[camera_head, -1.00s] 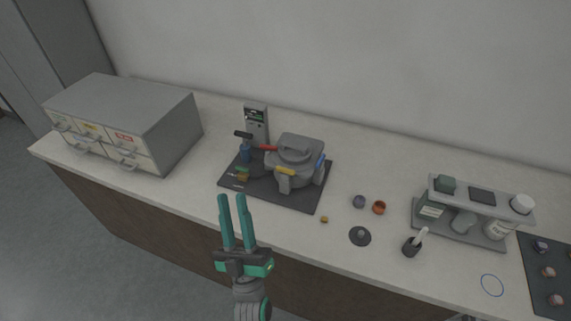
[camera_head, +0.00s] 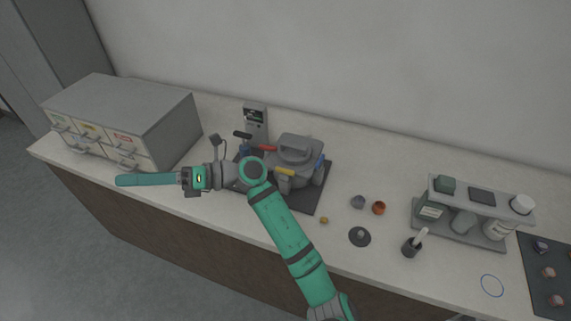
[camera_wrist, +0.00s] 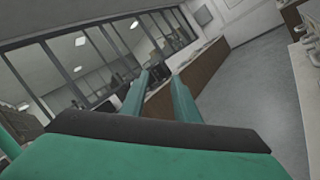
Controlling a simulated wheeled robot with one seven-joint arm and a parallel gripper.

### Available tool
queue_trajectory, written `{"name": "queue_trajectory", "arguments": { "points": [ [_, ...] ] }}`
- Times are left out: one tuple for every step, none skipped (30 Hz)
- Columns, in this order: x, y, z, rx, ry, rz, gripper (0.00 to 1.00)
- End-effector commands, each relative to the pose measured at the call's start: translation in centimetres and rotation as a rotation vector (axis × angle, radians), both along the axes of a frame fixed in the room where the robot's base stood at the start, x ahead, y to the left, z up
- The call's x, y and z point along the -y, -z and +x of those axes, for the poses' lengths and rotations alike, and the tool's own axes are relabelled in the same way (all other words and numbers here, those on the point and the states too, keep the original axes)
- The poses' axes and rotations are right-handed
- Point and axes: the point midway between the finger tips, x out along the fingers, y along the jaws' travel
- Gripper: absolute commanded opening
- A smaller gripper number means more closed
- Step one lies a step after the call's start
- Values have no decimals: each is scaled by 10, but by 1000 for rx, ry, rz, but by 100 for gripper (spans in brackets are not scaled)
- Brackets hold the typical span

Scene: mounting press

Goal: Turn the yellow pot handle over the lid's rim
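The grey pot (camera_head: 300,178) stands on a dark mat (camera_head: 309,200) on the counter, with a grey lid (camera_head: 298,149) on top. The yellow handle (camera_head: 285,171) is on the pot's front side, near the lid's rim; its exact angle is too small to tell. A red handle (camera_head: 267,148) points left and a blue handle (camera_head: 320,161) is on the right. My gripper (camera_head: 120,180) points left, away from the pot, in front of the drawer cabinet. Its two fingers are apart and empty in the wrist view (camera_wrist: 160,80). My arm hides the front-left of the mat.
A drawer cabinet (camera_head: 150,115) stands at the left. A grey upright device (camera_head: 255,122) is behind the mat. Small cups (camera_head: 379,207), a dark disc (camera_head: 360,236), a mortar (camera_head: 411,247) and a bottle rack (camera_head: 460,225) stand to the right. The counter's front edge is below my gripper.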

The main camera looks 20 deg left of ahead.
Motion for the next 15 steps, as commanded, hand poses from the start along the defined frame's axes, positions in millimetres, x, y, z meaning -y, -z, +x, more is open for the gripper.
{"name": "queue_trajectory", "arguments": {
  "points": [
    [-3, 8, 5, 70, -9, -54, 28],
    [-4, 13, 7, 110, -15, -85, 28],
    [-5, 21, 11, 162, -25, -127, 28],
    [-5, 27, 14, 202, -29, -158, 28],
    [-4, 33, 18, 240, -36, -191, 28],
    [-3, 41, 24, 291, -42, -235, 28],
    [-1, 47, 29, 328, -47, -269, 28],
    [1, 53, 35, 365, -51, -304, 28],
    [5, 60, 43, 412, -58, -350, 28],
    [8, 66, 50, 450, -62, -386, 28],
    [12, 71, 57, 486, -67, -421, 28],
    [18, 78, 66, 534, -72, -471, 28],
    [24, 83, 74, 568, -76, -508, 28],
    [29, 87, 83, 601, -78, -547, 28],
    [38, 92, 95, 647, -83, -598, 28]
  ]
}}
